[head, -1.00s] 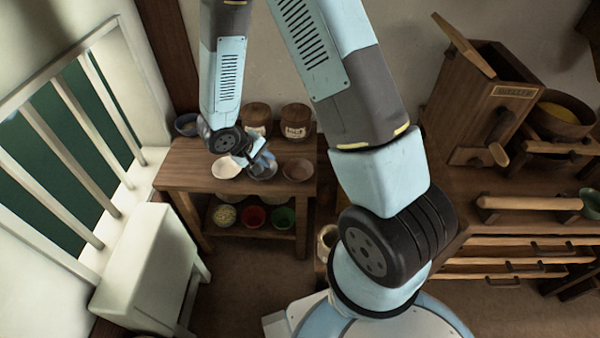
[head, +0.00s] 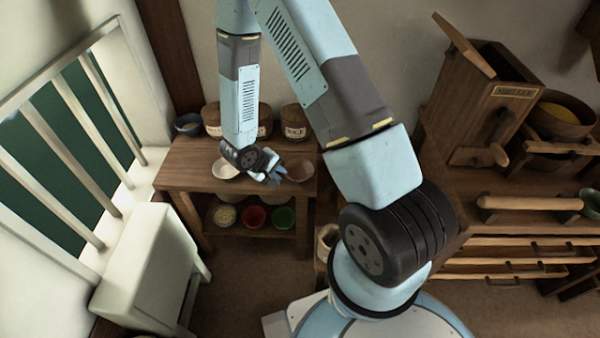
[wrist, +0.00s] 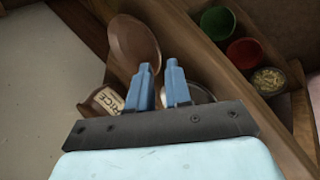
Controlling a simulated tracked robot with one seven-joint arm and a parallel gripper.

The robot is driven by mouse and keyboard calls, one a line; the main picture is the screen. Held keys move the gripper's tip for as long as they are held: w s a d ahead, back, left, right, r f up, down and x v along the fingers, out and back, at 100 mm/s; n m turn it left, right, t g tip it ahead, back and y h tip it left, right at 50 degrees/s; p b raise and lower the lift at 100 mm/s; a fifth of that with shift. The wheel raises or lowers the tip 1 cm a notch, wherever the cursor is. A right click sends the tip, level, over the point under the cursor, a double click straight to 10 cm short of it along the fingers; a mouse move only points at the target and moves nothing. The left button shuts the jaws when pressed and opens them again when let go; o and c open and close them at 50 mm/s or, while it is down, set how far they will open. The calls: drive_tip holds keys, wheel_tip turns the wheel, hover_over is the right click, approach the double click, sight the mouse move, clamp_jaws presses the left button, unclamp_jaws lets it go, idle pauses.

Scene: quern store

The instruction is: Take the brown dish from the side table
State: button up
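The brown dish (head: 300,170) sits at the right end of the side table (head: 183,167), near its front. It shows whole in the wrist view (wrist: 134,42), just beyond my fingertips and a little to their left. My gripper (head: 277,179) is over the table, just left of the brown dish in the head view. In the wrist view its two blue fingers (wrist: 159,68) stand apart with nothing between them. A pale dish (head: 226,167) is left of the gripper. A greyish dish (wrist: 202,95) is partly hidden behind one finger.
Lidded jars, one reading RICE (head: 294,122), and a blue bowl (head: 188,124) stand along the table's back. A white cabinet (head: 150,265) stands at front left.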

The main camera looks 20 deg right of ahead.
sight(286, 182)
drive_tip(key=shift+x, duration=2.55)
drive_tip(key=shift+d, duration=0.15)
drive_tip(key=shift+c, duration=0.2)
clamp_jaws()
